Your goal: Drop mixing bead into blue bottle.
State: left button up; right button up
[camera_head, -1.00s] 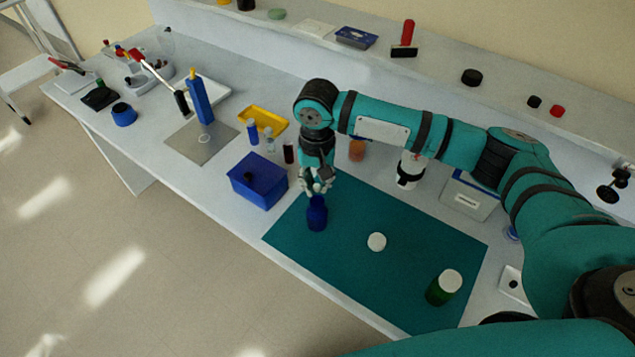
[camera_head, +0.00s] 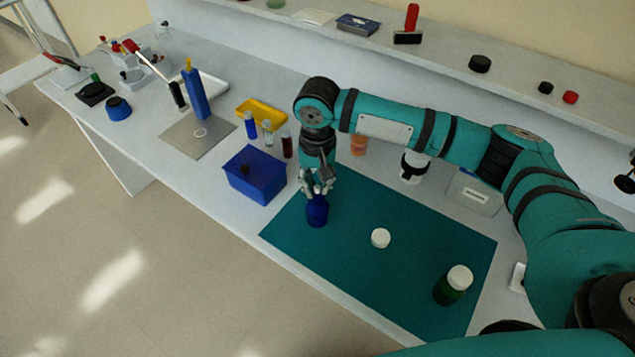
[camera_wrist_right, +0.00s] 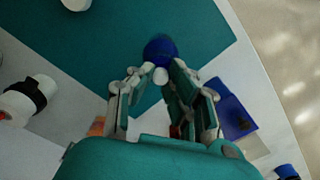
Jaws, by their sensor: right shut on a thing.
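The blue bottle (camera_head: 317,214) stands upright on the teal mat (camera_head: 345,258), near its left corner. My right gripper (camera_head: 318,190) points down right over the bottle's top and hides its mouth. In the right wrist view, the fingertips (camera_wrist_right: 157,78) are shut on a small white mixing bead (camera_wrist_right: 161,76), at the edge of the blue bottle (camera_wrist_right: 161,50). I cannot tell whether the bead touches the bottle. My left gripper is out of view.
A white cap (camera_head: 380,238) and a green bottle with a white lid (camera_head: 453,286) are on the mat. A blue box (camera_head: 256,176) stands left of the bottle, with small vials (camera_head: 268,133) behind it. The mat's middle is mostly clear.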

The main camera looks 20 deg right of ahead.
jog(key=o, duration=0.8)
jog(key=shift+c, duration=0.2)
notch_tip(320, 180, up, 12)
jog(key=shift+f, duration=0.1)
dwell(0.5)
